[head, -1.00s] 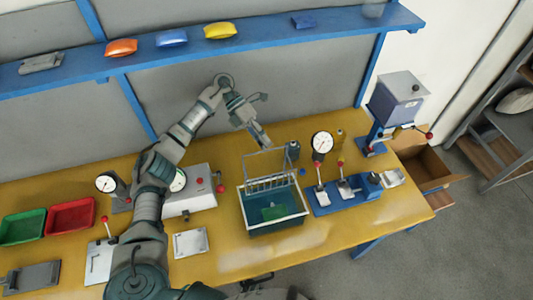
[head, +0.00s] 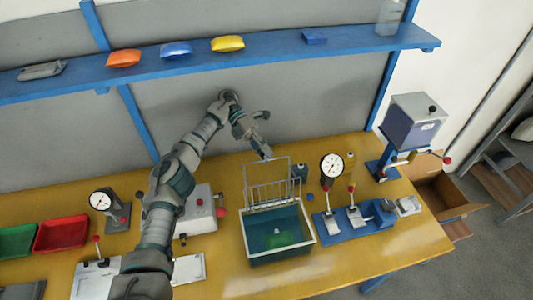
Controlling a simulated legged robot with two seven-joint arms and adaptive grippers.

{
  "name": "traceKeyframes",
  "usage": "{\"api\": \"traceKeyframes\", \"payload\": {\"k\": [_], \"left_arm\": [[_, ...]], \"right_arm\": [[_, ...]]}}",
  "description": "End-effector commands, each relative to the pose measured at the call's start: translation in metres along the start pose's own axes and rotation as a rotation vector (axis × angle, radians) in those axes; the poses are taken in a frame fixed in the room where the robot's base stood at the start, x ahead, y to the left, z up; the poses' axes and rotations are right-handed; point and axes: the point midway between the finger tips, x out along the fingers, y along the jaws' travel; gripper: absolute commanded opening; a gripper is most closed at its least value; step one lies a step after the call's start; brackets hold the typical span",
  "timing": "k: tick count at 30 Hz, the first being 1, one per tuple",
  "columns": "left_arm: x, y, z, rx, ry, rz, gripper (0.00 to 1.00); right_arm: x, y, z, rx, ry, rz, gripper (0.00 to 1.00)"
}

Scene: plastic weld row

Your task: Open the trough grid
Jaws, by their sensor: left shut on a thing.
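The trough (head: 306,243) is a pale-rimmed bin with dark teal water and a green thing (head: 281,240) in it, near the front of the yellow bench. The wire trough grid (head: 270,193) stands raised along the trough's back edge, its handle loop upward, so the trough's top is uncovered. My left gripper (head: 264,152) reaches from the left and above and is shut on the top of the grid's handle loop. The exact contact is small in the picture. My right gripper is not in view.
Right of the trough, a dial gauge (head: 332,165) stands by a blue fixture (head: 352,222). A press (head: 410,125) stands at the back right. Left are a white box (head: 203,208), a red tray (head: 64,233) and a green tray (head: 16,242). A blue shelf (head: 200,55) runs above.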

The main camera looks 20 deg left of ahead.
Motion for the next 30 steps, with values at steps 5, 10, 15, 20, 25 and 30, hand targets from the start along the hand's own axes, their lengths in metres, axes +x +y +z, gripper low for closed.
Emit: {"api": "traceKeyframes", "payload": {"k": [5, 10, 15, 20, 25, 30], "left_arm": [[0.004, 0.011, -0.003, -0.020, 0.018, 0.010, 0.00], [0.004, 0.010, -0.003, -0.019, 0.018, 0.010, 0.50], [0.003, 0.007, -0.003, -0.014, 0.014, 0.008, 0.53], [0.003, 0.005, -0.003, -0.011, 0.011, 0.007, 0.53], [0.002, 0.004, -0.002, -0.010, 0.009, 0.006, 0.53], [-0.001, -0.004, -0.002, -0.008, 0.008, 0.007, 0.53]], "right_arm": [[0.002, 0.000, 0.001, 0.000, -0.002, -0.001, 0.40], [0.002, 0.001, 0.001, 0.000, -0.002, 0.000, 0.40], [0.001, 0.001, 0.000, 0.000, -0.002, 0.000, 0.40], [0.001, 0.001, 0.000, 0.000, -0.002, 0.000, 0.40], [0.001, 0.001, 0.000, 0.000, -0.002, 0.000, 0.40], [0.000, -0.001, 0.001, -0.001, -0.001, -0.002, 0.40]]}}
